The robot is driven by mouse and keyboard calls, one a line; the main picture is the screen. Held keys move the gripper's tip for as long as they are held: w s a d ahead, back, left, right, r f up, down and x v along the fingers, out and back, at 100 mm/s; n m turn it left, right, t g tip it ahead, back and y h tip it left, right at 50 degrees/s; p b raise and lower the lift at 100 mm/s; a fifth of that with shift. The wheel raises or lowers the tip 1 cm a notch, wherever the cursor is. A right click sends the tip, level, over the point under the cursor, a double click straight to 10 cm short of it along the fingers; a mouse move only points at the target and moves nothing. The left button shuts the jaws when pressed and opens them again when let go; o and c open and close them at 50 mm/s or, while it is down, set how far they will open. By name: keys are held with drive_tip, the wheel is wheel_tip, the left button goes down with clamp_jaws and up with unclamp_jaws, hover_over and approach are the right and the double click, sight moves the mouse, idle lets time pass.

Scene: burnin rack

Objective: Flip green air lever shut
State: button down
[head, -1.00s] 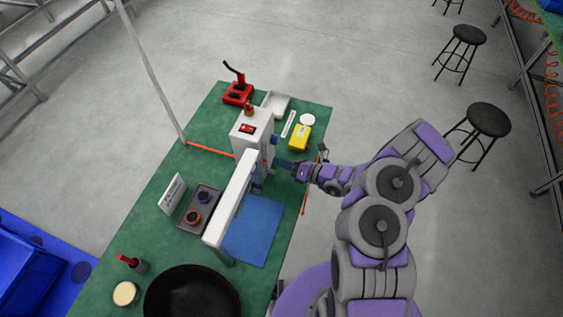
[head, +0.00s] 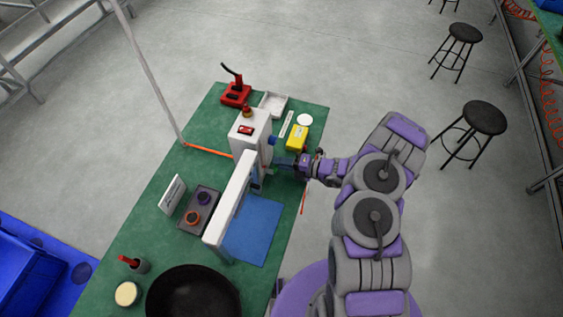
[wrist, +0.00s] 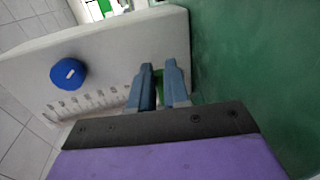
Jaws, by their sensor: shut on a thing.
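The green air lever (wrist: 158,77) shows as a small green piece between my two fingers in the wrist view. Most of it is hidden by the fingers. My gripper (wrist: 158,82) is shut on it, close beside the white machine box (wrist: 120,43). In the head view my gripper (head: 276,161) reaches in from the right to the side of the white machine (head: 249,133). The lever cannot be made out there.
A blue knob (wrist: 68,72) stands out from the box. A yellow device (head: 297,138) lies behind my gripper. A blue mat (head: 255,232), a grey tray (head: 207,204) and a black bowl (head: 193,294) sit on the green table (head: 149,213).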

drive_tip(key=shift+w+d+f, duration=0.15)
idle(0.3)
drive_tip(key=c, duration=1.1)
unclamp_jaws()
drive_tip(key=p+v, duration=0.3)
drive_tip(key=v, duration=1.4)
drive_tip(key=shift+d, duration=0.2)
